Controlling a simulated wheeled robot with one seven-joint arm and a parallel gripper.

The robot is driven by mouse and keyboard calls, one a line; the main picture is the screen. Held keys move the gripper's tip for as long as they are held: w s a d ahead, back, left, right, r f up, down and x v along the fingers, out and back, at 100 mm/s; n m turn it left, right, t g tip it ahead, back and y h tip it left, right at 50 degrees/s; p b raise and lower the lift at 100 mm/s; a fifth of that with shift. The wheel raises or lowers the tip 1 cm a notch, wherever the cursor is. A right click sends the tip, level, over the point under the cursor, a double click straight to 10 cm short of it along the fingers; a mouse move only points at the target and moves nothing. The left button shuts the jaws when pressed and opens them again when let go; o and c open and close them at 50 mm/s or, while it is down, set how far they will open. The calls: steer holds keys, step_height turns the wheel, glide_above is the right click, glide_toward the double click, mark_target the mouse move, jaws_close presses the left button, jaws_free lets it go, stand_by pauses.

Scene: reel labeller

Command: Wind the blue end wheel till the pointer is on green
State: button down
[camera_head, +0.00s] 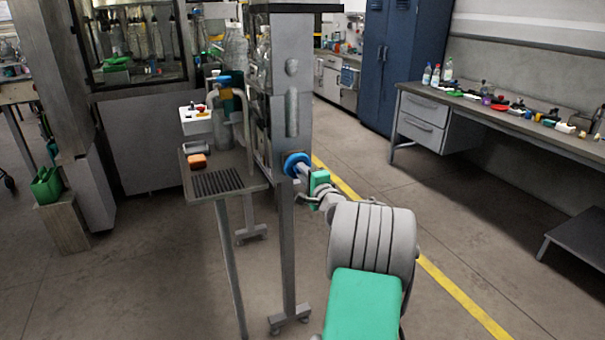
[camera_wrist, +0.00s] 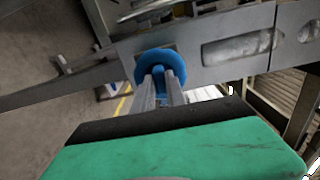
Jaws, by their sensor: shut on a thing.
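The blue end wheel (camera_head: 292,165) is on the side of the upright grey metal post, at about mid height. It also shows in the wrist view (camera_wrist: 148,62), round and upright, at the upper middle. My gripper (camera_head: 306,170) reaches it from the right. In the wrist view my gripper's two grey fingers (camera_wrist: 162,80) are shut on the wheel's blue middle part, one on each side. The fingers hide the lower part of the wheel. I cannot make out a pointer or a green mark in either view.
A small tray table (camera_head: 196,158) with an orange block (camera_head: 197,161) stands left of the post. A white box (camera_head: 195,120) and a blue-topped pipe are behind it. A long bench (camera_head: 470,118) with bottles stands at the right. The floor between is clear.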

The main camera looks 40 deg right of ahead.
steer(key=c, duration=1.4)
jaws_free()
steer(key=shift+o, duration=0.2)
steer(key=shift+s, duration=0.1)
steer(key=b+v, duration=0.1)
steer(key=v, duration=0.6)
steer(key=shift+s, duration=0.3)
steer(key=shift+a, duration=0.2)
